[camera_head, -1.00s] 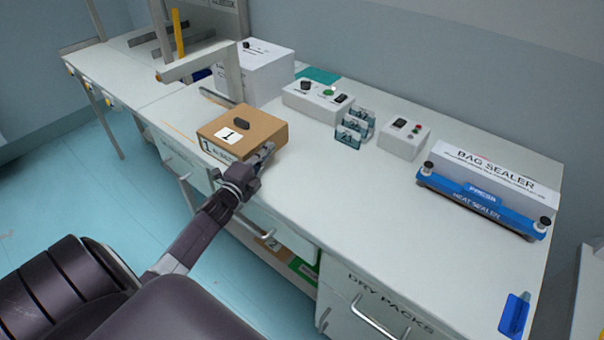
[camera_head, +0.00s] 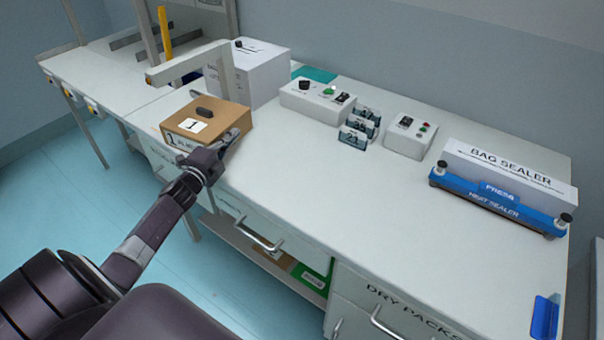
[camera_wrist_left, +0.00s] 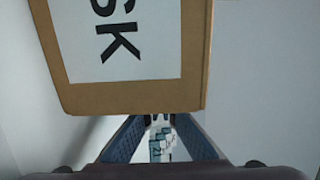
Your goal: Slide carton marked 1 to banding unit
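The brown carton marked 1 (camera_head: 210,115) sits on the white bench top at the left, with a dark oval grip on its lid. A grey arch (camera_head: 190,66) stands just behind and left of it, beside a white box-shaped machine (camera_head: 262,72); no readable label shows which is the banding unit. My left gripper (camera_head: 232,140) is at the carton's right side, low by the bench; contact is not clear. My right gripper is not in view.
A control box (camera_head: 316,101), number cards (camera_head: 358,128), a small switch box (camera_head: 409,136) and a bag sealer (camera_head: 500,192) stand along the bench's back. The bench front right of the carton is clear. A drawer handle (camera_head: 258,236) juts out below the front edge.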

